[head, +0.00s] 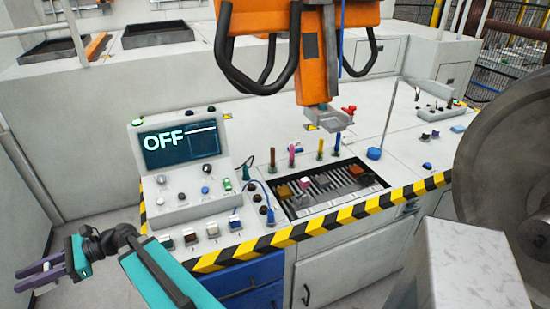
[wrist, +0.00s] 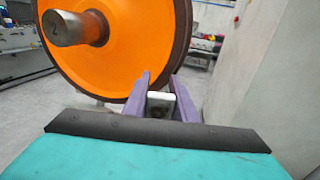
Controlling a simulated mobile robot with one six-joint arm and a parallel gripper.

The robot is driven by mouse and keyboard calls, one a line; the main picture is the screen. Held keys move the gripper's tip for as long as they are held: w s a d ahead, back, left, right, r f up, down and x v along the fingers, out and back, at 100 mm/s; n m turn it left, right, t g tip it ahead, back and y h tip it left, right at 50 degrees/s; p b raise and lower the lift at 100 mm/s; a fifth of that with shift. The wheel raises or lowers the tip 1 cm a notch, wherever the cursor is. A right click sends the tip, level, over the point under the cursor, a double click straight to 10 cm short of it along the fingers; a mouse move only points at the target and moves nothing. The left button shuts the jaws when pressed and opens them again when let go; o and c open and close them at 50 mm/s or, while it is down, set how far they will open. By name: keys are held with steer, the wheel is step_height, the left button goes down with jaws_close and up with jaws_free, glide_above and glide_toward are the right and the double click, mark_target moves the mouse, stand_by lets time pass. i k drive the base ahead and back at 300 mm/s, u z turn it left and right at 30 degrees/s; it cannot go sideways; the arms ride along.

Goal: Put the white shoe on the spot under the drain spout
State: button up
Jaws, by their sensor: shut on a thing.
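My gripper (head: 38,275) is at the lower left of the head view, beside the console's left end and clear of it. Its purple fingers also show in the wrist view (wrist: 160,98), shut on a small white block that I take for the white shoe (wrist: 160,104).
The console has an OFF screen (head: 181,148), a slotted tray (head: 330,190) with several small blocks, upright coloured pegs, and a striped front edge (head: 330,222). An orange machine head (head: 313,50) hangs above. A large wheel (head: 505,150) stands right; an orange wheel (wrist: 110,50) is near my fingers.

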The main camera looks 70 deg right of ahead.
mark_target(394, 171)
steer(key=u, duration=0.1)
steer(key=k, duration=2.45)
steer(key=z, duration=1.05)
steer(key=i, duration=0.55)
steer(key=u, duration=0.05)
